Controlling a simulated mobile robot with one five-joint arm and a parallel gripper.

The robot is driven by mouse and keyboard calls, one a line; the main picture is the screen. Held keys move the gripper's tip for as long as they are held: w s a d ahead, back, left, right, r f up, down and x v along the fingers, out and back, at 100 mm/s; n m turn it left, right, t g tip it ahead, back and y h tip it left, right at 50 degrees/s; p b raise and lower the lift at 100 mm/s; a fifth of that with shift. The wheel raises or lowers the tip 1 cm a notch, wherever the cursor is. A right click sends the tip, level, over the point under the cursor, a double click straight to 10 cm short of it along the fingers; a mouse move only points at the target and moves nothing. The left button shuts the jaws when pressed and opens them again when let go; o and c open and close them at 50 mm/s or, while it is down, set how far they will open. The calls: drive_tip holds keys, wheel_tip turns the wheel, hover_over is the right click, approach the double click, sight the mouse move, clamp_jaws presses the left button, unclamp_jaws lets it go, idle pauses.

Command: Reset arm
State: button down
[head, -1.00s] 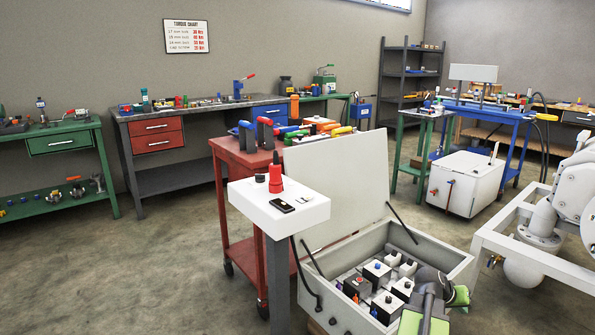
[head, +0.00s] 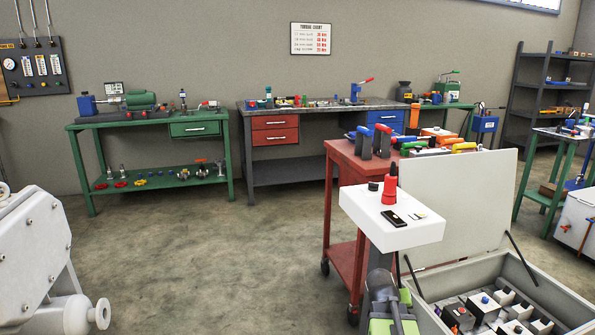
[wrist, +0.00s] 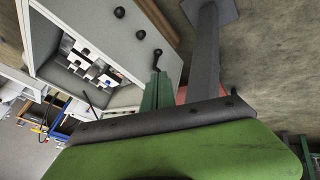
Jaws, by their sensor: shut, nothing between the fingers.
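My gripper (head: 381,285) shows at the lower edge of the head view, in front of the grey post of the white pedestal, with my grey and green arm below it. It is shut and holds nothing. In the wrist view, my own green and dark grey parts fill the lower middle. The white pedestal (head: 405,238) carries a red bottle-like tool (head: 389,192), a small black cap (head: 373,186) and a flat black device (head: 394,217). The pedestal's post hides part of the floor behind it.
An open grey crate (head: 540,275) with several block-shaped parts stands at the lower right; it also shows in the wrist view (wrist: 150,75). A red cart (head: 342,205) is behind the pedestal. White machinery (head: 35,255) stands at the left. The floor between is clear.

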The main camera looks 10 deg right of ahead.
drive_tip(key=w+a+f+n+y, duration=0.1)
drive_tip(key=w+a+n+y, duration=0.1)
drive_tip(key=a, duration=1.1)
drive_tip(key=s+a+f+n+g+y, duration=0.15)
drive_tip(key=s+a, duration=0.25)
drive_tip(key=a, duration=0.4)
drive_tip(key=s+a+f+n+g+y, duration=0.1)
drive_tip(key=s+a+g+y, duration=0.15)
drive_tip(key=a, duration=0.65)
wheel_tip(320, 180, up, 38)
drive_tip(key=p, duration=3.8)
drive_tip(key=shift+s+d+t+p, duration=0.2)
drive_tip(key=shift+s+t+p, duration=0.15)
drive_tip(key=shift+s+t, duration=0.05)
drive_tip(key=shift+r, duration=0.1)
